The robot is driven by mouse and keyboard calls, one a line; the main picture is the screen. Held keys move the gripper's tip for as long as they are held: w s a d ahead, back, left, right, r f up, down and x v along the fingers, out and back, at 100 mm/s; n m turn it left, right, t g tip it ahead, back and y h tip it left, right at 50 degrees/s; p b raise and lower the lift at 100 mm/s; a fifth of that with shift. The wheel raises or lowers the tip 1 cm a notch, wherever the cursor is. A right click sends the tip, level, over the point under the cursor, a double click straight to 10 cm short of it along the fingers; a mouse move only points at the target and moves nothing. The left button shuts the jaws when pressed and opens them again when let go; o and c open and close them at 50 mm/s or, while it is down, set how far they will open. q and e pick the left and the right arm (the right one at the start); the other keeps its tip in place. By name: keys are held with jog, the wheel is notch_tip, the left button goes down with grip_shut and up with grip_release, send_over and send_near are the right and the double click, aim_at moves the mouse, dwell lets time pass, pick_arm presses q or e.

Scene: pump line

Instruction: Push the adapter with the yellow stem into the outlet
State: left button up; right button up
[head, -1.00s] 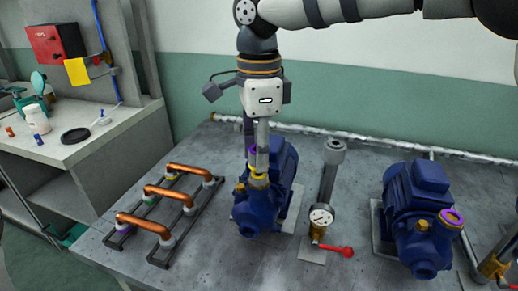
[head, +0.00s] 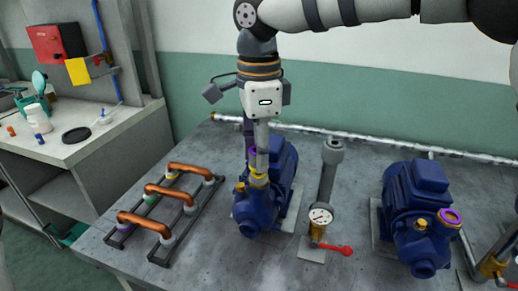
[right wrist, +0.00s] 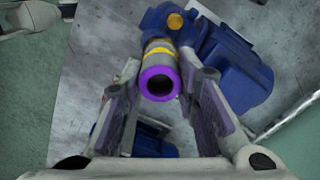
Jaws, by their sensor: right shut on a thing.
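The adapter (right wrist: 158,70) is a grey tube with a purple ring at its near end and a yellow band further along. My right gripper (right wrist: 160,105) is shut on it and holds it upright over the left blue pump (head: 258,212). In the head view the right gripper (head: 260,165) hangs straight down at that pump. The adapter's yellow part (head: 259,180) shows at the pump's top opening. The fingers hide most of the tube, and I cannot tell how deep it sits. My left gripper is not in view.
A rack with several copper pipes (head: 160,220) stands left of the pump. A gauge with a red-handled valve (head: 320,216) and a second blue pump (head: 415,215) stand to the right. A cluttered side bench (head: 75,145) is at the far left.

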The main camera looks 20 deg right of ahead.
jog(key=shift+f, duration=0.5)
dwell(0.6)
jog(key=o, duration=1.2)
jog(key=shift+r, duration=3)
notch_tip(320, 180, up, 12)
